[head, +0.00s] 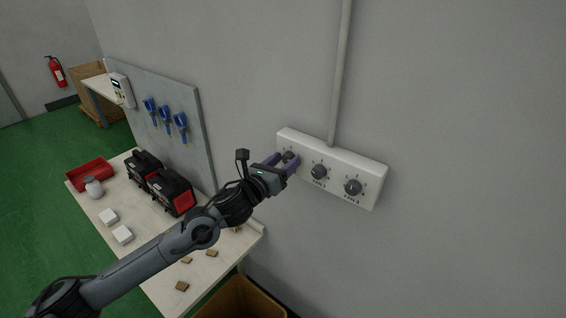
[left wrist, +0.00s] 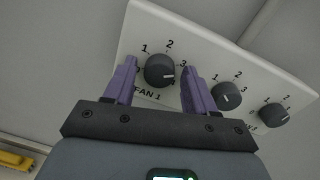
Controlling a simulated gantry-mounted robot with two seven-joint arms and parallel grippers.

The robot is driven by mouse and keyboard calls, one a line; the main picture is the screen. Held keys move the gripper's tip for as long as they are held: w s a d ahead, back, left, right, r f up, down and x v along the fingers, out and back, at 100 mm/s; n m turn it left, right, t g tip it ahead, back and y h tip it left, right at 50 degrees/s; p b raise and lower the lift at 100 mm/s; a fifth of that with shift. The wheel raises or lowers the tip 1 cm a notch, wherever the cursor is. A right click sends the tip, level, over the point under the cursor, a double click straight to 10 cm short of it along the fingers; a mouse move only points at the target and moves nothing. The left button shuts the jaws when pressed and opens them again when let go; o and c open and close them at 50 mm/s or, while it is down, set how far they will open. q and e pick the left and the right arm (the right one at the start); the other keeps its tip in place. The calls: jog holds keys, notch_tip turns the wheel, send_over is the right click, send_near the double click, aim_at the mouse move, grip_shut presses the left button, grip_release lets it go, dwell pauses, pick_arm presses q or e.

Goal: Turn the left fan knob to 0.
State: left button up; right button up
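A white panel (head: 335,155) on the grey wall carries three dark round knobs in a row. The left fan knob (left wrist: 159,70), labelled FAN 1, shows in the left wrist view with its white pointer mark to the right. The numbers 1, 2 and 3 show around it; the lower numbers are partly hidden. My left gripper (left wrist: 160,75) has its two purple fingers on either side of this knob, with a visible gap on each side. In the head view my left gripper (head: 283,161) partly covers the same knob (head: 289,156). My right gripper is not in view.
The middle knob (head: 319,171) and the right knob (head: 353,187) are close to the right of my left gripper. A grey pipe (head: 341,70) runs up from the panel. A workbench (head: 150,235) with black-red machines (head: 170,190) stands below left.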

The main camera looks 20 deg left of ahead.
pick_arm(q)
jog(key=c, duration=0.9)
jog(key=shift+o, duration=0.2)
